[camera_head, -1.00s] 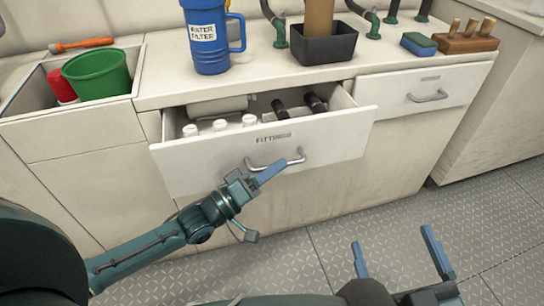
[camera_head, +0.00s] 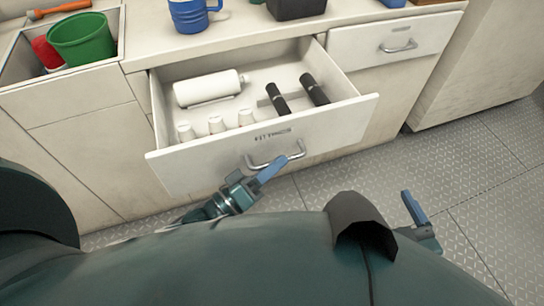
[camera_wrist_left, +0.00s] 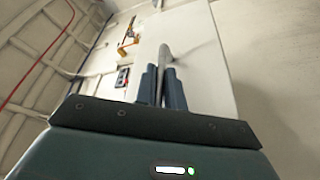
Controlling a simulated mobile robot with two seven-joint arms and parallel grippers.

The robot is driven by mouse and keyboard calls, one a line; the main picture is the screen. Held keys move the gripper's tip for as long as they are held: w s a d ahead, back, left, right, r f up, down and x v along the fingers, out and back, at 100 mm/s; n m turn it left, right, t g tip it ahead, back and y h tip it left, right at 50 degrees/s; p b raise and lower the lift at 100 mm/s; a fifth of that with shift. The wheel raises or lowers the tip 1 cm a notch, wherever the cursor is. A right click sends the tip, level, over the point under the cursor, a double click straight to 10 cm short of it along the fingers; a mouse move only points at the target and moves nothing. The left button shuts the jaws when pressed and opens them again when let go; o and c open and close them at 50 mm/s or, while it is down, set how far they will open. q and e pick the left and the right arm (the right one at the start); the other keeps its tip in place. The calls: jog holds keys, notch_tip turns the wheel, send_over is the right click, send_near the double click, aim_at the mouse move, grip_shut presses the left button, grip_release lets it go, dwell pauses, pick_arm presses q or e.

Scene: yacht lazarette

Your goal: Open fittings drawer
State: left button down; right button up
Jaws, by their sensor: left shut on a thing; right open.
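The fittings drawer (camera_head: 215,153) is pulled well out of the cabinet in the head view. A label sits on its front above a metal bar handle (camera_head: 285,161). My left gripper (camera_head: 266,170) is shut on this handle, and the left wrist view shows its blue fingers (camera_wrist_left: 162,86) closed around the bar. Inside the drawer are a white roll (camera_head: 208,88), several white-capped bottles (camera_head: 216,125) and two black cylinders (camera_head: 314,89). My right gripper (camera_head: 418,220) is at the lower right over the floor, empty and open, partly hidden by my own arm.
A second, shut drawer (camera_head: 365,48) with its own handle is to the right. The sink (camera_head: 112,50) at the left holds a green bucket (camera_head: 82,38) and a red object (camera_head: 45,52). A blue jug (camera_head: 188,14) stands on the counter. The floor (camera_head: 470,170) at right is clear.

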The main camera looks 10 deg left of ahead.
pick_arm(q)
jog(key=c, duration=1.5)
grip_release()
